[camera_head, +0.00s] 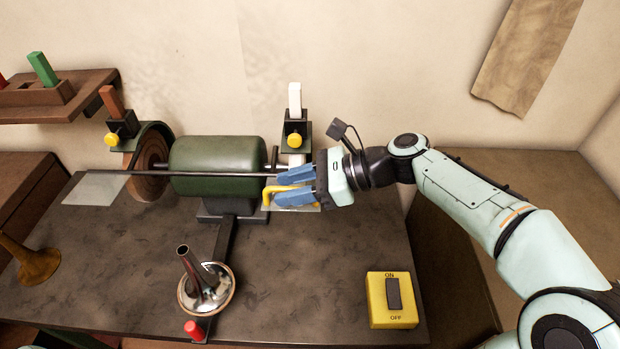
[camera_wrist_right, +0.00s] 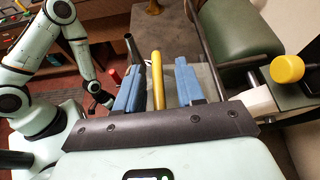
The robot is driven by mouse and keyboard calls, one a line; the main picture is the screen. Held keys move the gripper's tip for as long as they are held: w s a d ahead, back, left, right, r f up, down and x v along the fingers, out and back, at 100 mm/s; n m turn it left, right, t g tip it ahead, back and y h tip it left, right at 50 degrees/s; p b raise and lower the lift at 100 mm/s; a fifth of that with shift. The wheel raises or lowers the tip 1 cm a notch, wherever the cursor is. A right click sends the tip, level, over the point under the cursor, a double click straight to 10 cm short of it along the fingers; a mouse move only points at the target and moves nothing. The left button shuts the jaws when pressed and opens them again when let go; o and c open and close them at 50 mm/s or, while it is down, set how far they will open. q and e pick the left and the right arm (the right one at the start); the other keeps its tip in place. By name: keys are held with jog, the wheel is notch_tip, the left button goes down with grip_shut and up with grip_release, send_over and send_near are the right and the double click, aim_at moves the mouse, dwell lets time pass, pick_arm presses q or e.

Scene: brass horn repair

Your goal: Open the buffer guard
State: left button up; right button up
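The buffer is a dark green motor (camera_head: 217,165) with a brown wheel (camera_head: 150,168) at its left end and a pale wheel partly hidden at its right end. A long dark rod (camera_head: 215,174) runs across its front, with a pale clear guard plate (camera_head: 95,188) at the left. A yellow handle (camera_head: 267,196) is at the right plate, mostly hidden by my right gripper (camera_head: 278,187). In the right wrist view the yellow handle (camera_wrist_right: 157,80) stands between the two blue fingers, with gaps on both sides. My left arm shows in that view, its gripper (camera_wrist_right: 102,97) small and unclear.
A yellow ON/OFF switch box (camera_head: 391,300) sits at the bench's front right. A metal horn bell (camera_head: 205,285) stands at the front middle, beside a red-tipped piece (camera_head: 194,330). A brass bell (camera_head: 30,262) is at the left. Yellow knobs (camera_head: 294,140) sit on the wheel hoods.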

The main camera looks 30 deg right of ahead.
jog(key=v, duration=1.3)
jog(key=shift+d+f, duration=0.1)
jog(key=shift+f, duration=0.1)
